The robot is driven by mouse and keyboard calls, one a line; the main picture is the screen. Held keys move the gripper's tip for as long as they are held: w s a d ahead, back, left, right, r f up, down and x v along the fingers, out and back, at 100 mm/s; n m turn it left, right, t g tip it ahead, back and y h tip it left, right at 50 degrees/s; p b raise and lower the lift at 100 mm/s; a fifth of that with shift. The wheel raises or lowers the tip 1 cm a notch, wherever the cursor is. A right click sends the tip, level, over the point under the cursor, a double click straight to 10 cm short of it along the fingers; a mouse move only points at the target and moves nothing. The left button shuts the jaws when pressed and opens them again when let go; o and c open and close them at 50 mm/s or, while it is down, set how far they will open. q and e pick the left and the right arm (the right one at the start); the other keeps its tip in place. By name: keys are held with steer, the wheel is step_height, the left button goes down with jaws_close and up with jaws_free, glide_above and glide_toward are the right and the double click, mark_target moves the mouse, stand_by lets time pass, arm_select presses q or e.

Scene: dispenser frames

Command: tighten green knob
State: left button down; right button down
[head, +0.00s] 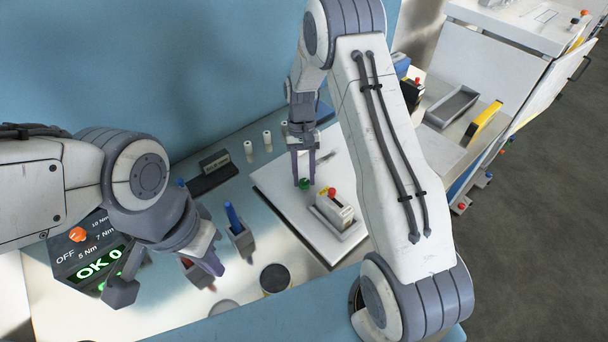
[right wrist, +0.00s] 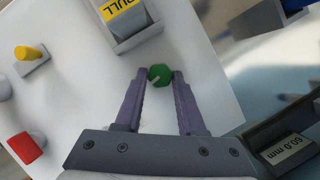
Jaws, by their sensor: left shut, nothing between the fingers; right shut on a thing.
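The green knob (head: 304,184) is on a white board (head: 277,196). In the right wrist view the knob (right wrist: 160,75) sits between the two purple fingertips of my right gripper (right wrist: 159,76), which is shut on it. In the head view my right gripper (head: 303,179) points down at the knob from above. My left gripper (head: 214,265) is at the lower left, away from the board, shut and empty.
A box reading "OK 0" (head: 99,263) is at the lower left. A holder with a blue pen-like thing (head: 241,240) and a round dark container (head: 274,279) stand on the table.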

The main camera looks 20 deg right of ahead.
steer(key=c, duration=0.5)
jaws_free()
steer(key=shift+r, duration=0.1)
steer(key=shift+w+r, duration=0.2)
steer(key=shift+r, duration=0.05)
steer(key=b+v, duration=0.2)
steer(key=v, duration=0.7)
steer(key=shift+r+b, duration=0.3)
steer(key=shift+r, duration=0.1)
